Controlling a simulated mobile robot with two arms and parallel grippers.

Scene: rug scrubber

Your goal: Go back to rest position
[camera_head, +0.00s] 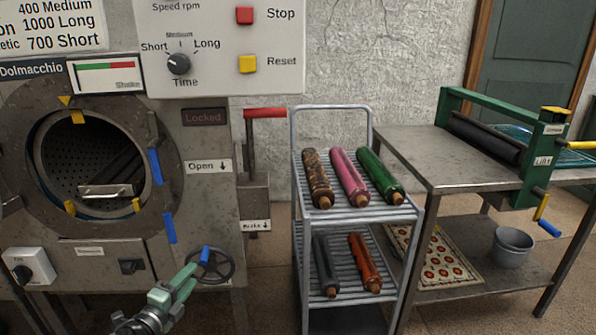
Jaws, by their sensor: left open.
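My left gripper (190,278) with pale green fingers is at the bottom left of the head view, open, with nothing seen between its fingers. It shows just below a dark handwheel (222,266) with a blue knob (205,254) on the front of the machine. I cannot tell whether the fingers touch the wheel. My right gripper is not in view.
The grey drum machine (200,225) fills the left.

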